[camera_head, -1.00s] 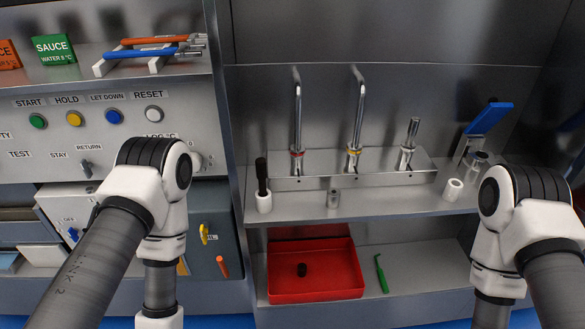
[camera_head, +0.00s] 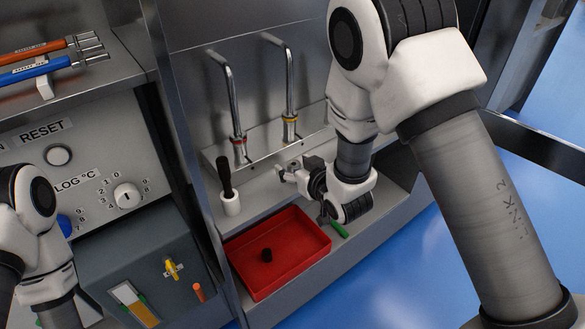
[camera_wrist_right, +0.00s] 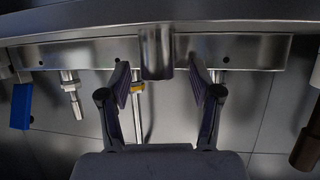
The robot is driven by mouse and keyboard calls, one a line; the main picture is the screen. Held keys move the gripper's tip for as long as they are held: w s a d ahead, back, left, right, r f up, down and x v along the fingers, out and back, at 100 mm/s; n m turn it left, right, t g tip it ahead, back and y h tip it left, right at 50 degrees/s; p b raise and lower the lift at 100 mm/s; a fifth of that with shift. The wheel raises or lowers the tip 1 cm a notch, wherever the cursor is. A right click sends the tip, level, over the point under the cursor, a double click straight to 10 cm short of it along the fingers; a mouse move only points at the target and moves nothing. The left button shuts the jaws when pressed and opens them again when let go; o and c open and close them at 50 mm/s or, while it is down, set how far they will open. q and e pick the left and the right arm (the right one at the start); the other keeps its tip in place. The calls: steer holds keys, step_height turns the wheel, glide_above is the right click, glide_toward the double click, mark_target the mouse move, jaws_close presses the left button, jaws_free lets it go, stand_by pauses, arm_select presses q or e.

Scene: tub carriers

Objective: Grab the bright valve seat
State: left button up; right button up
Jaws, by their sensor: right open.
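The bright valve seat (camera_wrist_right: 157,50) is a small shiny metal cylinder, seen in the right wrist view between the two fingertips of my right gripper (camera_wrist_right: 158,78). The fingers stand apart on either side of it, with visible gaps. In the head view my right gripper (camera_head: 291,173) reaches over the metal shelf (camera_head: 254,191), in front of the taps; the valve seat cannot be made out clearly there. My left arm shows at the lower left, but its gripper is out of the picture.
A white cup with a black-handled brush (camera_head: 230,203) stands left of the gripper. Below, a red tray (camera_head: 305,265) holds a small dark cylinder (camera_head: 267,255), with a green tool (camera_head: 339,229) beside it. Two tall taps (camera_head: 290,95) rise behind the shelf.

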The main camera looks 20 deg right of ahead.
steer(key=shift+w+f, duration=0.1)
steer(key=shift+w, duration=0.05)
steer(key=shift+d, duration=0.15)
steer(key=c, duration=0.3)
jaws_close()
